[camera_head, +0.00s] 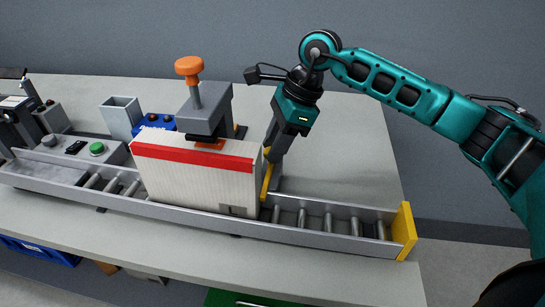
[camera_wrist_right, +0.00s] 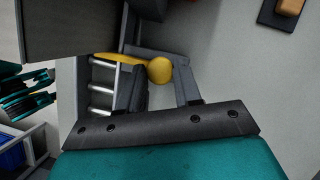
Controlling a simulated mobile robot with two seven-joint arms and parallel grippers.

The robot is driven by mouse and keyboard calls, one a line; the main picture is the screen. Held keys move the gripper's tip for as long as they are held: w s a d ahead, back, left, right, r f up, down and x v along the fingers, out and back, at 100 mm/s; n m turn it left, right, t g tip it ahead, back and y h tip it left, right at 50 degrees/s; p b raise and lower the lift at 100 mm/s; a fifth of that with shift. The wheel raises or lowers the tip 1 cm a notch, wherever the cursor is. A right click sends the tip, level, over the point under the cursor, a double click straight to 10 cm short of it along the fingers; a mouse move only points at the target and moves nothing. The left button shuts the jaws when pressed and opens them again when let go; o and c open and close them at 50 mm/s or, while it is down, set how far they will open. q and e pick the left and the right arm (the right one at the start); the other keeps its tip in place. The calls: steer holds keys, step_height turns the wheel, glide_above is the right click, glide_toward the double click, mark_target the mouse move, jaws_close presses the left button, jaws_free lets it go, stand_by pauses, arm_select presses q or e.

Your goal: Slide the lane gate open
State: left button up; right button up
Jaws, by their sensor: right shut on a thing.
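The yellow lane gate (camera_head: 266,184) stands across the roller lane (camera_head: 335,222), close against the right end of a white carton (camera_head: 195,182) with a red stripe. My right gripper (camera_head: 273,160) reaches down from above at the back side of the lane, beside the gate. In the right wrist view, the gate's round yellow knob (camera_wrist_right: 160,70) sits between my two fingers, and the gripper is shut on it. The gate's yellow bar (camera_wrist_right: 122,58) runs left from the knob over the rollers. In the head view the fingertips and the knob are largely hidden. My left gripper is not in view.
A grey press head with an orange knob (camera_head: 189,67) stands over the carton. A yellow end stop (camera_head: 404,231) closes the lane's right end. Rollers between gate and stop are bare. A green button (camera_head: 97,149) and a blue box (camera_head: 154,122) are at left.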

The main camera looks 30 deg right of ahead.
steer(key=w+d, duration=0.2)
steer(key=shift+w, duration=0.35)
steer(key=shift+r, duration=0.1)
steer(key=shift+d, duration=0.1)
steer(key=o, duration=0.8)
steer(key=shift+w, duration=0.15)
steer(key=shift+c, duration=0.2)
steer(key=v, duration=1.2)
steer(key=shift+d+r, duration=0.25)
steer(key=shift+r, duration=0.1)
stand_by(4.1)
